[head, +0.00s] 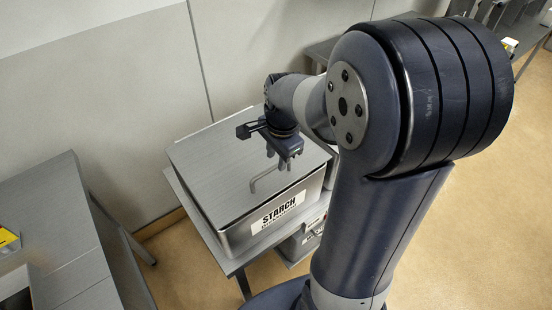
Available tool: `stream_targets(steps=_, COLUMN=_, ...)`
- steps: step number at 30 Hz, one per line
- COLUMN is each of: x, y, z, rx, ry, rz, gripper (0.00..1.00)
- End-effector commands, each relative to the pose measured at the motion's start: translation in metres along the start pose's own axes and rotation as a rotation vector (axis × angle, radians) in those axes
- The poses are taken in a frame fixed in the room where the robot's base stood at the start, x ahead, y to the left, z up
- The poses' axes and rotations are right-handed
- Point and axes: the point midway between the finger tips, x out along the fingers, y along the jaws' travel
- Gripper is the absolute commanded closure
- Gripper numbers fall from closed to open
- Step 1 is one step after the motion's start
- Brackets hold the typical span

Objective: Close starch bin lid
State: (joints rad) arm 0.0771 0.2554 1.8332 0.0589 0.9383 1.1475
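The starch bin (232,240) is a steel box with a "STARCH" label (278,211) on its front, standing on a small grey table. Its flat grey lid (215,170) lies over the top and looks level with the rim; a small gap at the far side cannot be told. A bent metal handle (264,181) stands up from the lid near the front right. My gripper (268,140) is above the lid, just behind the handle, with its fingers spread apart and nothing seen between them. My arm hides the bin's back right corner.
The small grey table (236,265) has a lower shelf with a grey container (300,243). A wall (120,110) stands close behind the bin. A grey counter (50,220) is at left, with a yellow item (8,238). Open floor (480,230) lies at right.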

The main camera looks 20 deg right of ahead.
Motion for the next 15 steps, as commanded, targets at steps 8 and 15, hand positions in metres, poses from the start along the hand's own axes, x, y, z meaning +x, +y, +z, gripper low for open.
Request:
stream_targets(steps=8, x=0.021, y=0.000, z=0.000, rx=0.000, ry=0.000, rz=-0.001, gripper=0.67)
stream_targets(steps=15, x=0.021, y=0.000, z=0.000, rx=0.000, ry=0.000, rz=-0.001, gripper=0.67)
